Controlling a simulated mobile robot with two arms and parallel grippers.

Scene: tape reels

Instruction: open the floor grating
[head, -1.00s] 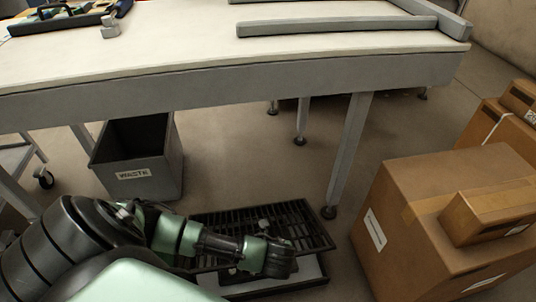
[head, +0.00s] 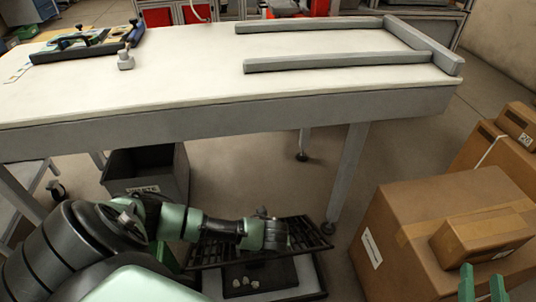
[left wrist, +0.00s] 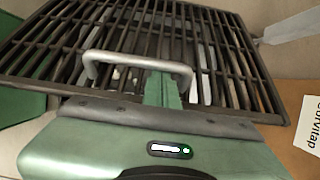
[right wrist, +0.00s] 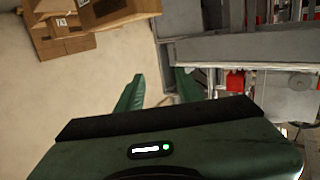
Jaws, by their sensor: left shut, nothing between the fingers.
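The dark slatted floor grating (head: 308,232) is tilted up, its near side raised off its frame (head: 311,282). Below it the opening shows a dark surface with several small pale lumps (head: 246,282). My left gripper (head: 277,236) is at the raised grating; its fingertips are not clear there. In the left wrist view the grating (left wrist: 225,55) fills the top, with a silver bar handle (left wrist: 135,61) on it. The left gripper's fingers (left wrist: 162,88) are together at the handle; I cannot tell whether they pass under it. My right gripper (right wrist: 158,92) is open and empty, low at right in the head view (head: 482,285).
A white-topped workbench (head: 200,80) stands above and behind the grating, its leg (head: 348,175) close to it. A grey waste bin (head: 150,170) is under the bench. Cardboard boxes (head: 400,235) stand to the right. Bare floor lies between boxes and grating.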

